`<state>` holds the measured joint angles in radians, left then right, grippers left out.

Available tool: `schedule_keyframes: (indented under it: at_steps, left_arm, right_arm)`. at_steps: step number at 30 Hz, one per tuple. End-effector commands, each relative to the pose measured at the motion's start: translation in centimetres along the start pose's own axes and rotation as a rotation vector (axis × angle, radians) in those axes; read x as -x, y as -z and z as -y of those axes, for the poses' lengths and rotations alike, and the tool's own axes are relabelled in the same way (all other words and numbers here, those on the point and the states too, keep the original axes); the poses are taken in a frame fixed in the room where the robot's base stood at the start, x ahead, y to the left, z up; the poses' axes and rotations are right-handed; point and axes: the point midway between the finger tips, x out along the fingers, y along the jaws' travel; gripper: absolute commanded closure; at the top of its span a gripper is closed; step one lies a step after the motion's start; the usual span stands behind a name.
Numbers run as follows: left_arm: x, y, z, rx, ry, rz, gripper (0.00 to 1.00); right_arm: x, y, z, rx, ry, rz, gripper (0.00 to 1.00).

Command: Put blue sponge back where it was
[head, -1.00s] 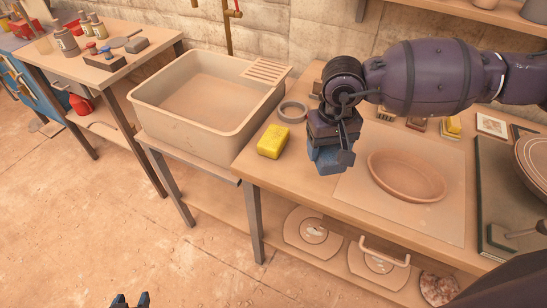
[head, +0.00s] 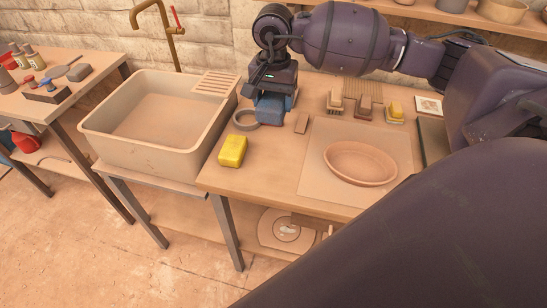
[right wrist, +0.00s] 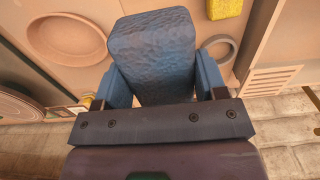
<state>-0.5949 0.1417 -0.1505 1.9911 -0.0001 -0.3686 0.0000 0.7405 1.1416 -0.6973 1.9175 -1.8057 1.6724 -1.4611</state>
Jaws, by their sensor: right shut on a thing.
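My right gripper (head: 272,104) is above the back part of the worktop, just right of and partly over a grey ring (head: 245,119). It is shut on the blue sponge (right wrist: 152,48), which fills the space between the two blue fingers in the right wrist view. In the head view the sponge is mostly hidden by the gripper, and I cannot tell whether it touches the worktop. My left gripper is out of view.
A yellow sponge (head: 232,151) lies near the front left of the worktop. A clay dish (head: 361,163) sits on a pale board (head: 313,165). The sink (head: 105,140) is at left.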

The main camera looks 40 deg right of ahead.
Motion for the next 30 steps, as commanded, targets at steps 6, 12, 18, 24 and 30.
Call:
schedule_keyframes:
  at_steps: [6, 12, 18, 24, 30]
  left_arm:
    - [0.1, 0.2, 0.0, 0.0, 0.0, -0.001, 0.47]
    - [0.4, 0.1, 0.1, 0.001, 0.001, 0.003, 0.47]
    - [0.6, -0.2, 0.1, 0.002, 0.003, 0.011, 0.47]
    - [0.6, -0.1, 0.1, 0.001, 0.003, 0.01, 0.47]
    - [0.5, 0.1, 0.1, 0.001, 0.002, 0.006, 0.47]
  right_arm:
    - [-4.9, -0.1, -0.1, 0.002, -0.003, 0.004, 0.54]
    - [-9.3, -0.1, 0.0, 0.003, -0.002, 0.005, 0.54]
    - [-12.8, -0.1, 0.0, 0.004, -0.001, 0.003, 0.54]
    - [-14.2, 0.0, 0.0, 0.004, 0.0, 0.001, 0.54]
    - [-16.0, -0.1, 0.0, 0.004, -0.002, 0.003, 0.54]
